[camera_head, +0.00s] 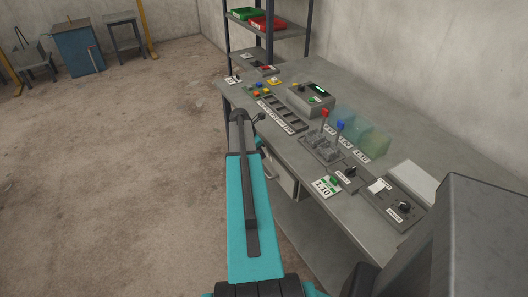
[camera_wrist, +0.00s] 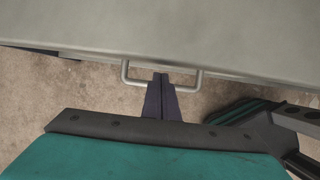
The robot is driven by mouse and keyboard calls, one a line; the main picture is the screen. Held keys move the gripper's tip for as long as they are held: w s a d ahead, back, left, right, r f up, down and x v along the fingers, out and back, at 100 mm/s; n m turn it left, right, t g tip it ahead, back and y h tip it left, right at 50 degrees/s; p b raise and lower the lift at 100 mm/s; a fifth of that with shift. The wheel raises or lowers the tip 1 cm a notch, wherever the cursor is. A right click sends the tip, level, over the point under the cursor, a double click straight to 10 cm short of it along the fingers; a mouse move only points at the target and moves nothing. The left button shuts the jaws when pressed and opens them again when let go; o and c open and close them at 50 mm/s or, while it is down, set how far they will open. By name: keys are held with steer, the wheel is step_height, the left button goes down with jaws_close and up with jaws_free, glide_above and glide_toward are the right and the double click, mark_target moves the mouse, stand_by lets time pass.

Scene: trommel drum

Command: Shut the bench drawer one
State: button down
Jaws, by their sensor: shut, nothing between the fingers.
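The bench drawer (camera_head: 283,178) is a pale grey box under the front edge of the bench, partly hidden by my teal arm in the head view. How far it stands out is hard to tell. In the wrist view a U-shaped metal handle (camera_wrist: 133,82) juts out below a broad grey surface. My gripper (camera_wrist: 160,76) is shut and empty, its dark fingertips at the middle of the handle, overlapping its bar. Whether they touch it is unclear. My gripper is not clearly visible in the head view.
A shelf with red and green trays (camera_head: 268,23) stands behind. The concrete floor (camera_head: 130,170) to the left is open.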

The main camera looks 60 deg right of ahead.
steer(key=w+a+b+v, duration=0.1)
steer(key=v, duration=1)
steer(key=shift+a+f+b, duration=0.2)
steer(key=shift+f+b, duration=0.2)
steer(key=shift+f, duration=0.05)
